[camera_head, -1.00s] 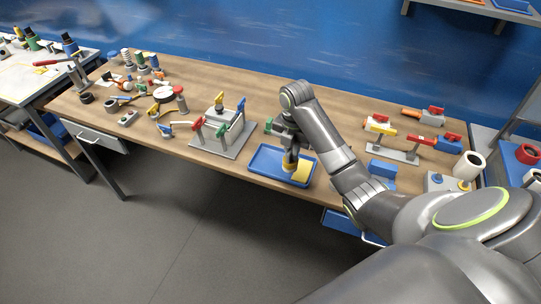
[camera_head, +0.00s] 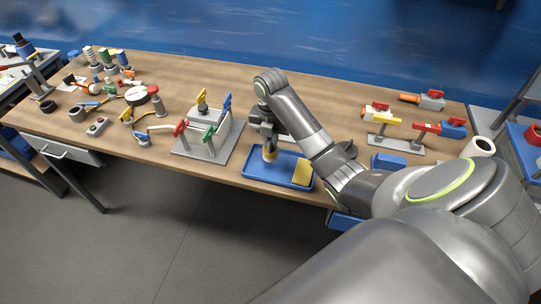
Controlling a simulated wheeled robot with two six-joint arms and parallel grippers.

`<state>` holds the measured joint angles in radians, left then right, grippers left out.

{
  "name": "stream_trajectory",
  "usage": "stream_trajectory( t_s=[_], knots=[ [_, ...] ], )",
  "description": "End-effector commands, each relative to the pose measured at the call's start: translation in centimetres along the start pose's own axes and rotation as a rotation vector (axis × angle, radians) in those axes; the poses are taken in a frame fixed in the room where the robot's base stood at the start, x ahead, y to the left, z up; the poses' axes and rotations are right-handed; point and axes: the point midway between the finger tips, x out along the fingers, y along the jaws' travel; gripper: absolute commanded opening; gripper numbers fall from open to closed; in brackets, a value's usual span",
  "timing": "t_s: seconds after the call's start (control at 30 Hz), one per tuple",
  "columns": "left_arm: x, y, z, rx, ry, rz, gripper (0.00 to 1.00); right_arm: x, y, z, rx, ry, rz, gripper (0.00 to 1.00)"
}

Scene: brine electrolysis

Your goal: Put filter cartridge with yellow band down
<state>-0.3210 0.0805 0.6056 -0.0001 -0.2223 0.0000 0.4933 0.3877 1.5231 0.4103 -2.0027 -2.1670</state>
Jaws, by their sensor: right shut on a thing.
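The filter cartridge with yellow band (camera_head: 269,155) is a small, pale upright cylinder, and its yellow band shows low down. My right gripper (camera_head: 267,140) comes from above and is shut on its upper part, which the fingers hide. The cartridge is over the left part of the blue tray (camera_head: 262,176). I cannot tell whether its bottom touches the tray floor. My left gripper is not in view.
A yellow sponge-like block (camera_head: 302,172) lies in the tray's right end. A grey stand with coloured handles (camera_head: 205,145) is close left of the tray. A blue block (camera_head: 388,161) and a valve stand (camera_head: 396,145) are to the right.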

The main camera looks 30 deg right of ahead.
Motion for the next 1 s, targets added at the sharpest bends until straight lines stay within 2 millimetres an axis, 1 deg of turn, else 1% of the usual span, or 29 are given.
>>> stream_trajectory(
  t_s=[0.03,0.1,0.2,0.23,0.33,0.4,0.6,0.77,0.8,0.93,1.0],
  knots=[
    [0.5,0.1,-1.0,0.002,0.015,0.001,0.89,0.6,0.0,0.0,0.000,0.000,0.000,0.00],
    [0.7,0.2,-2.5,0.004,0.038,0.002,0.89,1.0,0.0,0.0,0.000,0.000,0.000,0.00],
    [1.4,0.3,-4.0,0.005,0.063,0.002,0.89,2.1,0.0,0.0,0.000,0.002,-0.001,0.00],
    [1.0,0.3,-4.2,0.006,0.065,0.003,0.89,2.2,0.0,-0.1,0.000,0.004,-0.002,0.00],
    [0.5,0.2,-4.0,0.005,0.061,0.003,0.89,3.5,0.0,-0.1,0.001,0.003,-0.002,0.00],
    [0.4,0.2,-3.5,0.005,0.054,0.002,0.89,4.1,0.0,-0.1,0.000,0.002,-0.001,0.00],
    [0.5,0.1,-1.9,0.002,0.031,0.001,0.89,4.1,0.0,0.0,-0.001,0.000,0.000,0.00],
    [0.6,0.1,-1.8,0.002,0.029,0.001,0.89,4.5,0.0,0.0,0.000,0.001,0.000,0.00],
    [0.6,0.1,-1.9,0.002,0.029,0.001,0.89,4.5,0.0,-0.1,0.000,0.001,-0.001,0.16],
    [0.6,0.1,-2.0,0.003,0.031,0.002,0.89,4.5,0.0,-0.1,0.000,0.001,-0.001,0.33],
    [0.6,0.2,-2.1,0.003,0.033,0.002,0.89,4.5,0.0,-0.1,0.000,0.001,-0.001,0.33]
  ],
)
